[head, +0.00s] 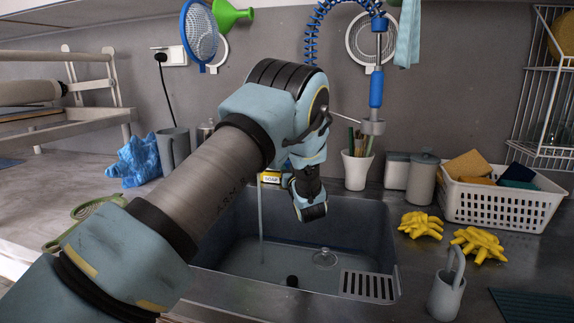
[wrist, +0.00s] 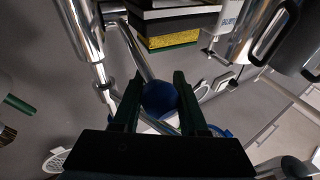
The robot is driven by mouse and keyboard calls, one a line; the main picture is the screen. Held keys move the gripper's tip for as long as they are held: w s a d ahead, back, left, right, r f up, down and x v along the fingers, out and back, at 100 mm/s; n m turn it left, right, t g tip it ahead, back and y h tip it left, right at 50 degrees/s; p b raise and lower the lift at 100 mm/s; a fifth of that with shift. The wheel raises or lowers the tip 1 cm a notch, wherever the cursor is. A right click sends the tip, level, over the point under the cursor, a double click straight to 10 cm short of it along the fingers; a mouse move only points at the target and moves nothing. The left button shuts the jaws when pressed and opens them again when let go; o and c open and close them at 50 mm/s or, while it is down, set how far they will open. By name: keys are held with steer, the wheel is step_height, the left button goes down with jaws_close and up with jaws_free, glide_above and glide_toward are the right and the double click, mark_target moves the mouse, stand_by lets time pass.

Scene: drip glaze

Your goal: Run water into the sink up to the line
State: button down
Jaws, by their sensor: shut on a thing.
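The sink (head: 360,225) is a grey-blue basin in the middle of the head view. A thin stream of water (head: 261,225) falls into it at the left. Some water seems to lie over the bottom, but I cannot make out the fill line. My gripper (wrist: 158,98) has its dark fingers on either side of a round blue knob (wrist: 160,99) in the wrist view and is shut on it. The knob sits by shiny metal tap pipes (wrist: 88,45). In the head view my own arm hides the fingers, the knob and most of the tap.
A slotted drain plate (head: 368,286) lies at the sink's front right. Yellow gloves (head: 478,244), a white basket of sponges (head: 500,205) and a grey holder (head: 446,292) stand to the right. A cup of brushes (head: 356,168) and a blue-handled spray hose (head: 376,88) are behind the sink.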

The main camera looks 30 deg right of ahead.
steer(key=shift+f, duration=0.15)
steer(key=shift+c, duration=2.2)
jaws_free()
steer(key=shift+a, duration=0.1)
steer(key=b+v, duration=0.2)
steer(key=v, duration=0.9)
steer(key=shift+b, duration=0.4)
